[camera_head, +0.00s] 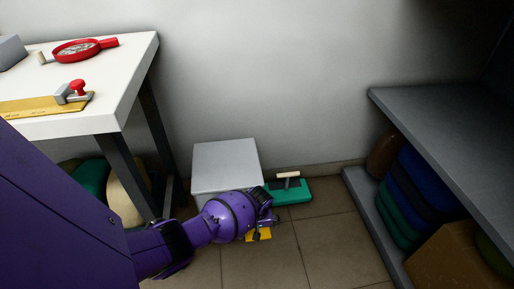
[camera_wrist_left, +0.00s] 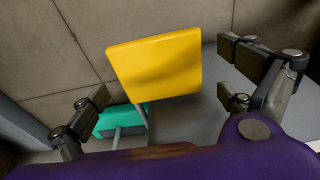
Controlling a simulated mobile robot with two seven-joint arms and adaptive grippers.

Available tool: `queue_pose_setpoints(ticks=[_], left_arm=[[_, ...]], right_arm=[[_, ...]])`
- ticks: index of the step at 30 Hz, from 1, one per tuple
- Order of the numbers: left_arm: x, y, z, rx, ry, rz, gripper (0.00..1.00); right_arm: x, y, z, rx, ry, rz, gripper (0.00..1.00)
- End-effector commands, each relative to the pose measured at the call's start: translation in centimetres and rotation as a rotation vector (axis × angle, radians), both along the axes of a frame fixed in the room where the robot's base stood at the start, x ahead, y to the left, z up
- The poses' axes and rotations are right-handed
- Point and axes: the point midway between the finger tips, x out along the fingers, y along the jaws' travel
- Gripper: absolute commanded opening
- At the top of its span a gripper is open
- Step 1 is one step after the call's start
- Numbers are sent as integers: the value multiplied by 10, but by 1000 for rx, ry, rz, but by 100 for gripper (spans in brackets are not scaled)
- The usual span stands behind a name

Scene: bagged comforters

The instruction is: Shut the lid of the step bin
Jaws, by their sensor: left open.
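The step bin (camera_head: 225,160) is a light grey box on the floor by the wall. Its broad pale face shows in the head view; I cannot tell how far its lid stands open. My left gripper (camera_head: 267,215) is in front of the bin's lower right side and hides part of it. A yellow plate (camera_head: 259,234), perhaps the bin's pedal, shows beside the gripper. In the left wrist view the gripper (camera_wrist_left: 165,85) is open, its fingers spread on both sides of the yellow plate (camera_wrist_left: 157,65). I cannot tell whether they touch it. My right gripper is out of view.
A green object with a pale handle (camera_head: 290,190) lies right of the bin. A white table (camera_head: 130,75) at left holds a red-rimmed item (camera_head: 80,50). A dark shelf (camera_head: 440,125) stands at right, with bundles below. Tiled floor (camera_head: 325,235) between is clear.

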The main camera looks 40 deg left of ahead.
Motion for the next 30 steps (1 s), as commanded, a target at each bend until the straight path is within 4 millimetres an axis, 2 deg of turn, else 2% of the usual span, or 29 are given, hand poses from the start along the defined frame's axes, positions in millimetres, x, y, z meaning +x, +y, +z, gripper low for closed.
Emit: queue_pose_setpoints(ticks=[5,10,24,30], left_arm=[[0,-1,1,-1,1,-1,97],[-2,-2,13,-1,-1,-2,97],[-10,-12,96,0,-3,-1,97],[-12,-14,115,0,0,0,97]], right_arm=[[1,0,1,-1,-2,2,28],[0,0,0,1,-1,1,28],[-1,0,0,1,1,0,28],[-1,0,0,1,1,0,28]])
